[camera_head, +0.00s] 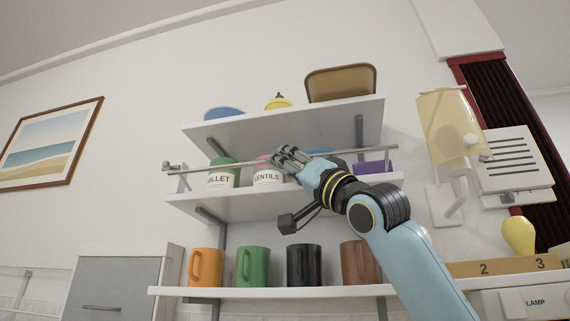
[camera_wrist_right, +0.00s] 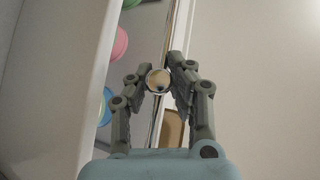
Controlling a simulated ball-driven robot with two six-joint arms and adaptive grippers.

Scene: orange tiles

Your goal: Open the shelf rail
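The shelf rail (camera_head: 330,154) is a thin metal bar across the front of the middle shelf (camera_head: 240,204), ahead of the jars. A bracket (camera_head: 178,169) carries its left end. My right gripper (camera_head: 278,157) is at the rail, in front of the "LENTILS" jar (camera_head: 266,176). In the wrist view a round metal knob (camera_wrist_right: 158,81) shows between the fingers of the right gripper (camera_wrist_right: 161,66), with the pads close on both sides. I cannot tell whether they grip it. My left gripper is not in view.
A green-lidded jar (camera_head: 221,174) and a purple box (camera_head: 373,167) stand behind the rail. Several mugs (camera_head: 253,266) line the lower shelf. A wall lamp (camera_head: 450,125) is to the right.

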